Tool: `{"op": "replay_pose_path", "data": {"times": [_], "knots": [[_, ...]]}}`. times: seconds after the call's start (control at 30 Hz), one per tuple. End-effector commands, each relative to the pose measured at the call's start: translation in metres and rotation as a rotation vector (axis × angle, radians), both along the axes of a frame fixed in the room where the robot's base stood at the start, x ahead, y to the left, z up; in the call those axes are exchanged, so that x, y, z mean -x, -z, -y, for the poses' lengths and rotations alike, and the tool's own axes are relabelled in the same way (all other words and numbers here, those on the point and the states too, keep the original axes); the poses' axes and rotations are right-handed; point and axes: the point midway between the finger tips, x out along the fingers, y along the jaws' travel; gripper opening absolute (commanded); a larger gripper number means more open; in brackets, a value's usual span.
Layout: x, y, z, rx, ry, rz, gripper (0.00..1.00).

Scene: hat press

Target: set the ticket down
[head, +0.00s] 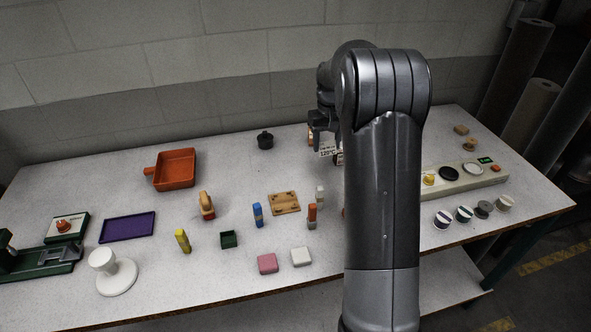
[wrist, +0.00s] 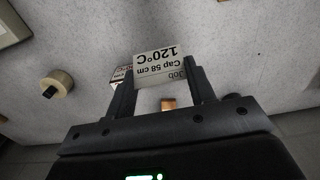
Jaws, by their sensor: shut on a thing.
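The ticket (wrist: 158,64) is a small white card reading "Job, Cap 58 cm, 120°C", upside down in the wrist view. My gripper (wrist: 162,86) is shut on it, with one finger at each side. In the head view the ticket (head: 328,149) shows just below my gripper (head: 322,128), over the back of the table right of centre. My arm hides part of this area. I cannot tell whether the ticket touches the table.
Another small printed item (wrist: 121,73) shows beside the left finger.

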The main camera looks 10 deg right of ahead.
Motion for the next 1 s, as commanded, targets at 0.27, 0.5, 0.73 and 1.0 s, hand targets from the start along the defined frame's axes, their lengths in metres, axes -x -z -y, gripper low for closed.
{"op": "replay_pose_path", "data": {"times": [0.27,0.5,0.73,1.0], "knots": [[-0.007,0.014,0.002,-0.001,0.016,-0.002,0.29],[-0.039,0.048,-0.043,0.0,0.016,-0.003,0.29],[-0.059,0.068,-0.071,0.0,0.019,-0.001,0.29],[-0.061,0.089,-0.075,0.0,0.021,-0.004,0.29]]}}
